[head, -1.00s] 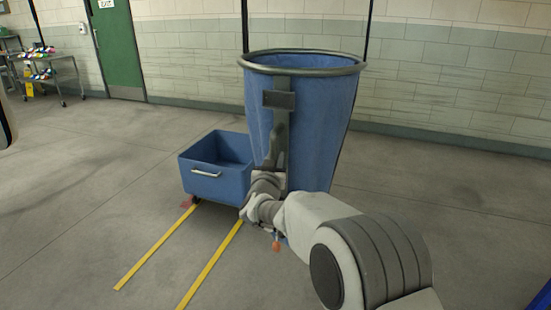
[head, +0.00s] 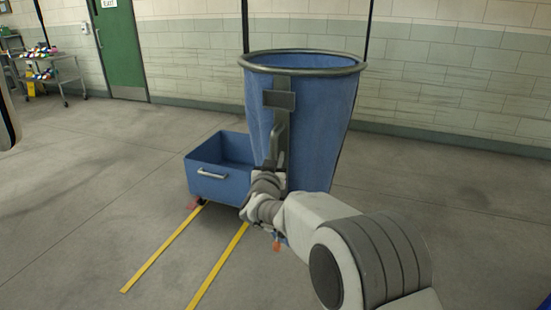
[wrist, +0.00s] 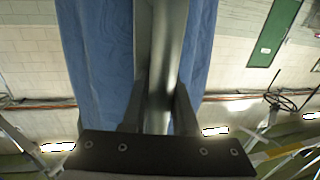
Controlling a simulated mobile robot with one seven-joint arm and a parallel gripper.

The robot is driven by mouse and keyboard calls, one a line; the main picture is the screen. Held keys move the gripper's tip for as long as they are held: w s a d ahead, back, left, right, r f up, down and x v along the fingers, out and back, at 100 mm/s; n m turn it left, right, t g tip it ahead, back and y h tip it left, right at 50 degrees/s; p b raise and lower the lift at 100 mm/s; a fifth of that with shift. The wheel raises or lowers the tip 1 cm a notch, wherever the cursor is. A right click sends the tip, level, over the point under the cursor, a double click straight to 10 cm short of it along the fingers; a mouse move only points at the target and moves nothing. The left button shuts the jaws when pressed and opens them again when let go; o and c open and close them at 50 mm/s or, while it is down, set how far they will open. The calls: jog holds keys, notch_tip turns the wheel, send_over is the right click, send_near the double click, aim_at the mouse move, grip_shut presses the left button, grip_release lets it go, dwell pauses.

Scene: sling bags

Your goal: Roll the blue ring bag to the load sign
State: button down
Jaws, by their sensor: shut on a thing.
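The blue ring bag (head: 318,130) hangs upright in front of me in the head view, with a round metal ring at its top. A grey bracket with a vertical handle (head: 280,140) runs down its near side. My gripper (head: 268,172) is at the lower part of this handle. In the wrist view my gripper (wrist: 160,108) has its two fingers on either side of a grey metal bar (wrist: 165,60), with the blue cloth behind. The load sign cannot be made out in these frames.
A blue wheeled bin (head: 220,172) stands just left of the bag, with a red block (head: 194,202) near its wheel. Two yellow floor lines (head: 160,250) run toward me. A cart (head: 52,75) and a green door (head: 118,50) are at the back left. Floor at right is clear.

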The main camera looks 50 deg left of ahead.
jog(key=shift+f, duration=0.1)
jog(key=c, duration=1)
grip_release()
jog(key=v, duration=1.7)
jog(key=shift+s+d, duration=0.15)
jog(key=shift+s, duration=0.05)
